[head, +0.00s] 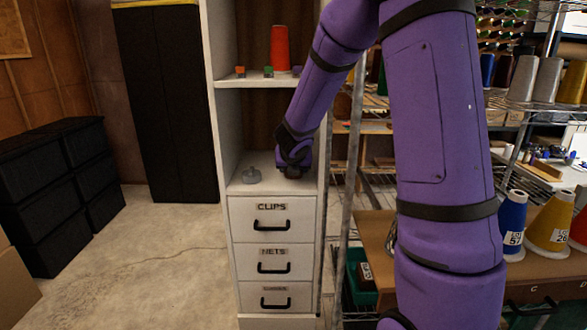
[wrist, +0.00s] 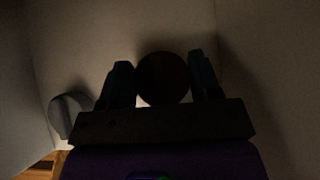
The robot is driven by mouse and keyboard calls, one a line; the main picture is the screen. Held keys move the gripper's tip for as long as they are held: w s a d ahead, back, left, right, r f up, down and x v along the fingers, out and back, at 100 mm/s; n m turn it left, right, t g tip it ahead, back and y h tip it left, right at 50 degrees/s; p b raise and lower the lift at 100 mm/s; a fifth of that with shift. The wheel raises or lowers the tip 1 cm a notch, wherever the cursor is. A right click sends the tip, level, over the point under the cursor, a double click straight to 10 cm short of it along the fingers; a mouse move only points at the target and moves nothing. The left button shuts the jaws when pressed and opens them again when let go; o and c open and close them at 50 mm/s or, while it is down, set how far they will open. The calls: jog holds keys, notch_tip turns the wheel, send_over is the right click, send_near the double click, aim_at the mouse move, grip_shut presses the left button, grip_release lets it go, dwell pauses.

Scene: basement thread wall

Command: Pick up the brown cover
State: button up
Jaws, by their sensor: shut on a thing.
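The brown cover (wrist: 163,78) shows in the wrist view as a dark round shape between the two fingers of my gripper (wrist: 163,82). The fingers are shut on it, one at each side. In the head view my gripper (head: 292,172) is low over the shelf surface above the drawers, at its right part. A small dark part of the cover (head: 291,171) shows below my wrist there; the rest is hidden. I cannot tell whether the cover touches the shelf.
Cabinet side walls close in on both sides. The shelf above holds a red cone (head: 280,48) and small blocks. A wire rack (head: 345,200) stands close at right.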

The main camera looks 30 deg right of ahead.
jog(key=shift+s+a+r, duration=0.15)
jog(key=shift+r, duration=0.55)
notch_tip(320, 180, up, 6)
jog(key=shift+f, duration=0.1)
jog(key=s+a, duration=0.5)
jog(key=s, duration=0.3)
jog(key=s+a, duration=0.6)
jog(key=s, duration=0.2)
jog(key=shift+s+f, duration=0.15)
